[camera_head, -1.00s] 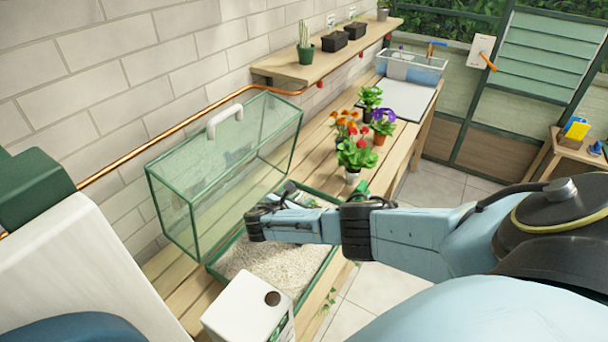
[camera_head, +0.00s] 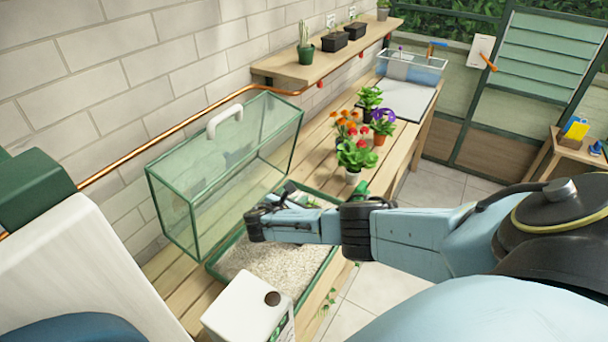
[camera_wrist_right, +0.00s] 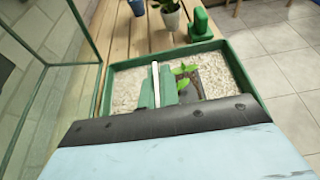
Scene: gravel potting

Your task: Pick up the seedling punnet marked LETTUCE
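My right gripper (camera_head: 270,218) is low over a green-rimmed tray of pale gravel (camera_head: 281,267). Its fingers are not clear enough to tell whether they are open or shut. In the right wrist view, small green seedlings (camera_wrist_right: 184,69) with dark brown matter beside them show over the gravel, just beyond the gripper body. A green upright piece with a white edge (camera_wrist_right: 156,85) stands left of them. Two dark punnets (camera_head: 334,42) (camera_head: 356,31) with small white labels stand on the wall shelf. I cannot read LETTUCE on any label. My left gripper is not in view.
A glass case with a white handle (camera_head: 225,119) stands left of the tray. A white box (camera_head: 247,308) is at its near end. Potted flowers (camera_head: 356,155) stand beyond it on the slatted bench. A clear bin (camera_head: 425,68) is at the far end.

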